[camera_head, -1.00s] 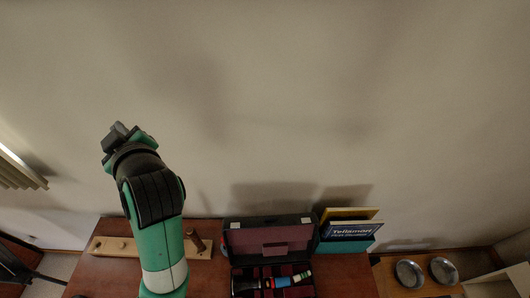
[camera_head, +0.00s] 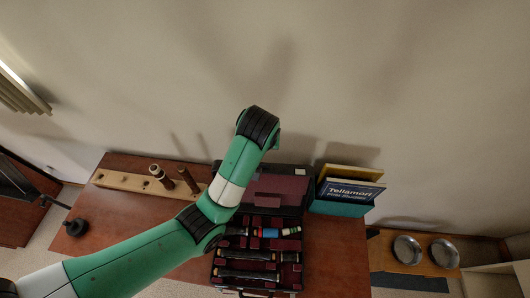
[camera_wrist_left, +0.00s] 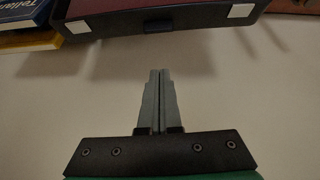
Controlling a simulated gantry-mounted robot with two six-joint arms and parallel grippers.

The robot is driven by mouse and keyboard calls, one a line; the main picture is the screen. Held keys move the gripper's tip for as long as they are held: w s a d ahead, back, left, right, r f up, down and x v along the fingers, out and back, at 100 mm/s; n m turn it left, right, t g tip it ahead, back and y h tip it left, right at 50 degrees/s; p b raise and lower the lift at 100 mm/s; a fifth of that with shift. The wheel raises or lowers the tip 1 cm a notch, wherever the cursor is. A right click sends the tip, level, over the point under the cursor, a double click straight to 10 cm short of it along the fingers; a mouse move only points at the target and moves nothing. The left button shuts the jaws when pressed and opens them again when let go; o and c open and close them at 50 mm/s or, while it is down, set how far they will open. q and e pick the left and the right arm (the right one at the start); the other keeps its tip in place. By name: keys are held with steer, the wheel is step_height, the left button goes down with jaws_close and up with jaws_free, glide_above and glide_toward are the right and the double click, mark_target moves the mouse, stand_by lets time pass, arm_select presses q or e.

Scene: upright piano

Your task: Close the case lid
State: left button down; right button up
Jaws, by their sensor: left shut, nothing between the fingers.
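The case (camera_head: 262,288) is on the wooden piano top, with its lid (camera_head: 284,186) standing open at the back. Dark instrument pieces lie in its red-lined body, one with coloured bands (camera_head: 279,232). In the head view my left arm reaches over the case from the left, its wrist above the lid and covering part of it; the fingers are hidden there. In the left wrist view my left gripper (camera_wrist_left: 160,75) is shut and empty. The lid's dark edge with two white patches (camera_wrist_left: 150,25) lies ahead of the fingertips, apart from them. My right gripper is not in view.
Books (camera_head: 347,190) in a teal holder stand just right of the lid. A wooden board (camera_head: 122,182) with upright pieces is at the left. The wall (camera_head: 400,90) is close behind. Two metal discs (camera_head: 407,250) lie on a separate surface at the right.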

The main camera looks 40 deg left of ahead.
arm_select(q)
steer(key=b+x, duration=0.9)
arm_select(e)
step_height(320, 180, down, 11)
arm_select(q)
steer(key=s+d+r+p, duration=0.1)
steer(key=p, duration=0.5)
steer(key=s+d+r+p, duration=0.1)
steer(key=p, duration=0.6)
steer(key=shift+s+d, duration=0.3)
steer(key=shift+s, duration=0.1)
steer(key=shift+s+d+f+p, duration=0.15)
steer(key=shift+f+p, duration=0.05)
steer(key=shift+p, duration=0.35)
steer(key=shift+f, duration=0.15)
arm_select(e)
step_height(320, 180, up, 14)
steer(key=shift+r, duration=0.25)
